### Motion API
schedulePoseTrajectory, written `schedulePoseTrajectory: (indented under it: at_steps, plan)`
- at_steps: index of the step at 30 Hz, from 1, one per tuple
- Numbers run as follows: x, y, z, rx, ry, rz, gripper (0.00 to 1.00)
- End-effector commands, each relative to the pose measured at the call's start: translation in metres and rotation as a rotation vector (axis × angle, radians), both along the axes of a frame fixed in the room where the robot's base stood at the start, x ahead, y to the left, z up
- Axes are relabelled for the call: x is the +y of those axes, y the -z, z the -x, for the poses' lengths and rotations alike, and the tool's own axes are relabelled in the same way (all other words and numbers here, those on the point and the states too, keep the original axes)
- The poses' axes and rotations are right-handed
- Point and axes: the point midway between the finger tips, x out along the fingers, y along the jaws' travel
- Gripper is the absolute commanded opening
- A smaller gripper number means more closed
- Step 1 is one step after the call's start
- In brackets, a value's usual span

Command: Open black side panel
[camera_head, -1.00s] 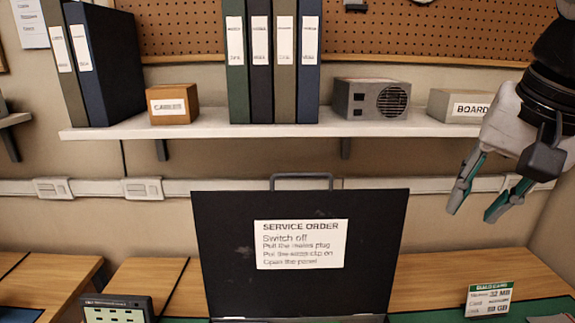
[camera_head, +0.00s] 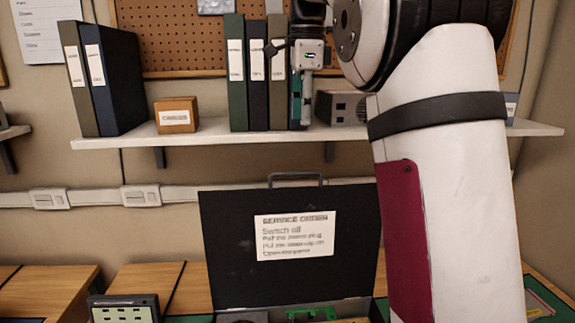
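My gripper (camera_head: 301,118) points down in front of the right-hand binders on the shelf, above and apart from the black upright lid. Its fingers overlap from this side, so I cannot tell whether it is open or shut. The black lid (camera_head: 225,235) stands upright on the bench, with a handle on top and a white "SERVICE ORDER" note (camera_head: 294,237) on its front. My arm hides its right edge. I cannot make out a separate black side panel; the bottom edge of the picture cuts off the area below the lid.
A green item (camera_head: 312,313) shows at the lid's foot. A dark device (camera_head: 124,308) stands at the lower left. The shelf (camera_head: 100,142) carries binders (camera_head: 236,75), a box (camera_head: 176,115) and a grey unit (camera_head: 338,106) partly behind my arm. Bare bench lies at left.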

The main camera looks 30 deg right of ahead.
Motion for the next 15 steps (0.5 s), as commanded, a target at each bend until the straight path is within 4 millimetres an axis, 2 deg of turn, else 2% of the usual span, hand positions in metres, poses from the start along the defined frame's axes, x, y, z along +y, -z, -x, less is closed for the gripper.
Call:
schedulePoseTrajectory:
  at_steps: [15]
  plan:
    - [-0.003, 0.092, -0.006, 0.004, -0.005, -0.001, 0.28]
